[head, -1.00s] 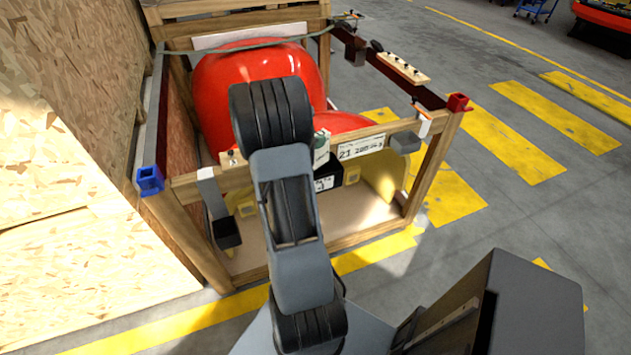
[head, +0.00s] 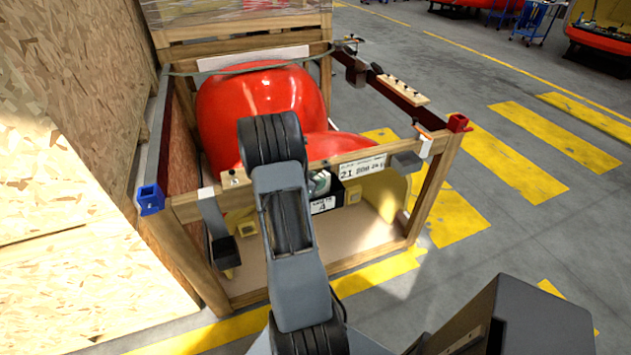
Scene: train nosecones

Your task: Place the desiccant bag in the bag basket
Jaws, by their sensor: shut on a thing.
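A black box with a white label (head: 322,206), which looks like the bag basket, sits just below the front beam of the wooden crate. A small pale and green thing (head: 319,183), perhaps the desiccant bag, shows at the box's opening, right beside my arm. It is partly covered, and I cannot tell whether it is inside the box or in front of it. My arm reaches forward over the crate's front. My gripper is hidden behind the arm links, so its jaws and any hold on the bag do not show.
The wooden crate (head: 420,215) holds a red nosecone (head: 265,95). Its front beam carries a long white label (head: 362,167), a grey bracket (head: 407,162), and blue (head: 150,199) and red (head: 458,122) corner pieces. A chipboard wall stands left. Open floor lies right.

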